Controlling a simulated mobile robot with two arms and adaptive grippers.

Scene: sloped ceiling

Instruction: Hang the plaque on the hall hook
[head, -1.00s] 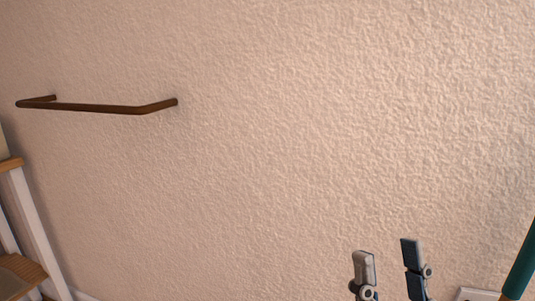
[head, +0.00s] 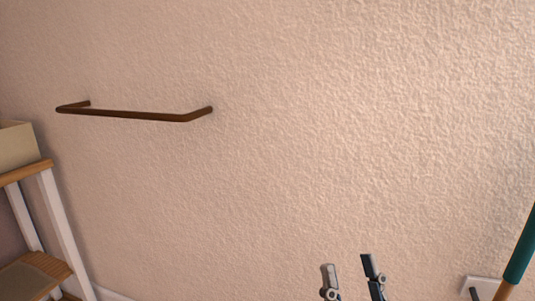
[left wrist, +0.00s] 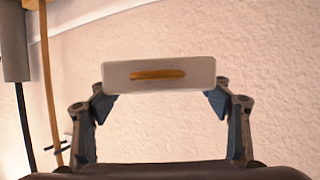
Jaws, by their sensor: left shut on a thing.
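The plaque (left wrist: 200,75) shows in the left wrist view as a small white block with rounded corners and an orange-brown bar on its face. My left gripper (left wrist: 160,82) is shut on it, one finger at each end. The left gripper and plaque are not in the head view. My right gripper (head: 348,268) is at the bottom of the head view, its two fingers apart with nothing between them. No single hook that I can identify shows; a dark brown rail (head: 135,114) is fixed to the wall at the upper left.
A white-legged shelf with wooden boards (head: 28,172) stands at the left, with a beige box (head: 15,146) on top. A teal-handled pole (head: 522,246) is at the right edge, near a pale wall plate (head: 484,285). The textured wall (head: 340,130) between is bare.

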